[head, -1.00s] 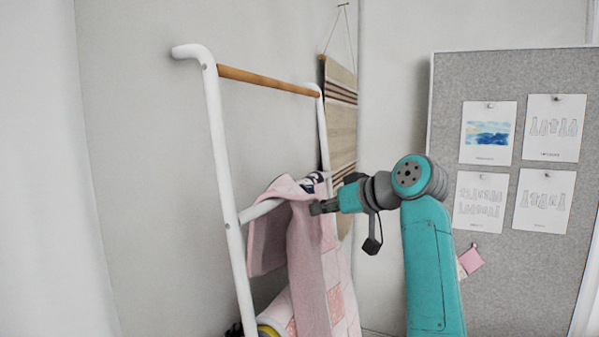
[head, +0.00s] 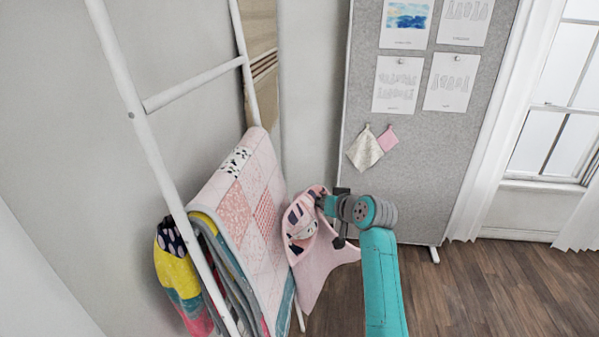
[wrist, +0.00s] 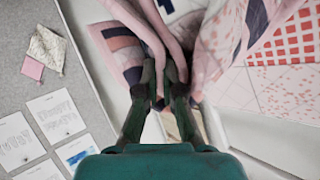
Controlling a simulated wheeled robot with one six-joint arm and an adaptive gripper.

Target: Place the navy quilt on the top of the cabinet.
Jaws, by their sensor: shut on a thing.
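My gripper (head: 322,203) is shut on a pink-backed quilt with navy and white patches (head: 311,268), which I take for the navy quilt. The quilt hangs bunched from the fingers, to the right of the ladder rack and clear of the upper rung. In the wrist view the gripper (wrist: 163,78) pinches a fold of the quilt (wrist: 124,60), with pink cloth draped on both sides of the fingers. Much of its patterned face is hidden in folds. The cabinet is not in view.
A white ladder rack (head: 150,165) leans at the left wall; its upper rung (head: 195,84) is bare. A pink patchwork quilt (head: 250,200) and several colourful quilts (head: 175,272) hang lower. A grey pinboard (head: 400,150) stands behind. Wood floor (head: 480,290) at right is open.

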